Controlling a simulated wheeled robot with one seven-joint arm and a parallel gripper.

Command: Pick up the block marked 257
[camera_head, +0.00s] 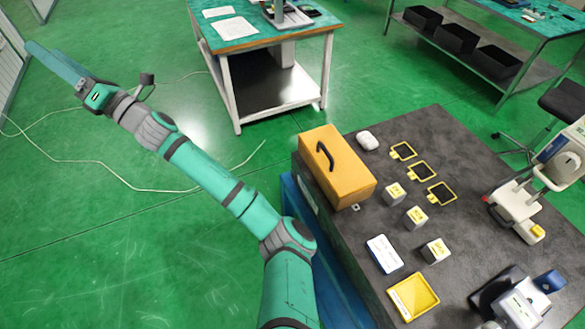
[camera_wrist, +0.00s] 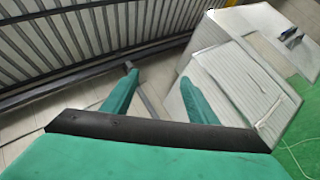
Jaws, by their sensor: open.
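Three small pale blocks with yellow marked tops stand on the dark table at right in the head view: one (camera_head: 394,194) near the orange case, one (camera_head: 415,217) in the middle, one (camera_head: 435,250) closest to me. Their markings are too small to read, so I cannot tell which is 257. My gripper (camera_head: 36,49) is at the far upper left of the head view, out over the floor and far from the blocks. In the wrist view my gripper (camera_wrist: 158,90) shows two green fingers spread apart, with nothing between them. No block shows in that view.
The dark table (camera_head: 350,239) also holds an orange case (camera_head: 337,170), several yellow frames (camera_head: 421,170), a blue-edged card (camera_head: 384,253), a yellow tray (camera_head: 413,296) and a white machine (camera_head: 520,211). A green-topped bench (camera_head: 260,45) stands behind. Open floor lies left.

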